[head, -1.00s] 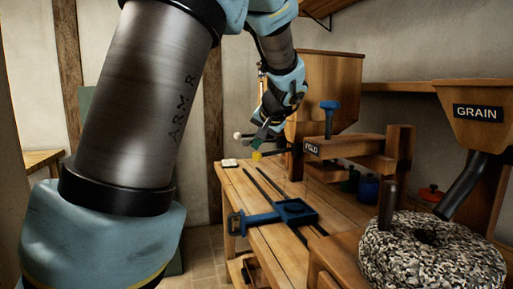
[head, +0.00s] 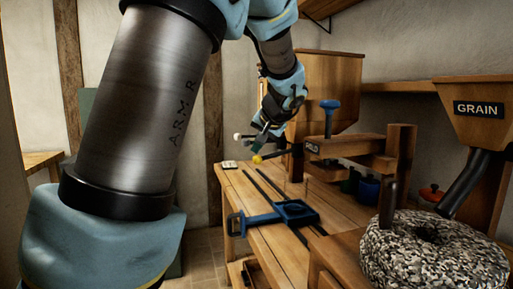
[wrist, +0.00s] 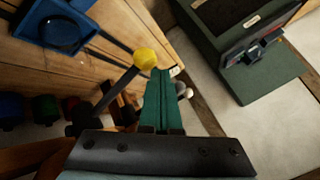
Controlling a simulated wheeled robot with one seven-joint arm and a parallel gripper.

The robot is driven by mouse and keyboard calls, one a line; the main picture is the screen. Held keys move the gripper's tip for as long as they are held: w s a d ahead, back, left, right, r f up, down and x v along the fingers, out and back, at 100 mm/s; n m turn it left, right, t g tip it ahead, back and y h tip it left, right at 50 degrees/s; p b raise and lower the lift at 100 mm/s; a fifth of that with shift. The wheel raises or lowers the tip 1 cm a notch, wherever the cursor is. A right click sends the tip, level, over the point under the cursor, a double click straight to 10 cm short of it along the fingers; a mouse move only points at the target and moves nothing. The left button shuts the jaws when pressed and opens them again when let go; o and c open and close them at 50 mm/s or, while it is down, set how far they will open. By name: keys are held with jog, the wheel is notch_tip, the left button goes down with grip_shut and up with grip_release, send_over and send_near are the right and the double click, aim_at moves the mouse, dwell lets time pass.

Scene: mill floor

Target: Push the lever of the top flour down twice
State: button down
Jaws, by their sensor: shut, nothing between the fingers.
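A lever with a yellow knob (head: 257,159) sticks out leftward and slightly downward from the wooden bin (head: 330,80) at the back of the bench. A second lever, with a white knob (head: 238,137), shows a little higher and to the left. My gripper (head: 258,147) is between and close to the two knobs, with its fingers pointing down. In the wrist view, the green fingers (wrist: 160,73) are together and empty. The yellow knob lies left of the fingertips and the white knob right of them. I cannot tell whether the fingers touch either lever. No flour shows.
The wooden bench (head: 270,250) carries a blue sliding frame (head: 272,217) on dark rails and a small white item (head: 229,165). A millstone (head: 432,255) and grain hopper (head: 490,110) are at the right.

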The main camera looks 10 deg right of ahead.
jog(key=shift+f+b, duration=0.8)
jog(key=shift+f, duration=0.15)
dwell(0.6)
jog(key=shift+r, duration=0.1)
dwell(0.5)
jog(key=shift+r+p, duration=2.05)
jog(key=shift+r, duration=0.9)
jog(key=shift+r, duration=0.1)
notch_tip(320, 180, up, 5)
jog(key=p, duration=0.3)
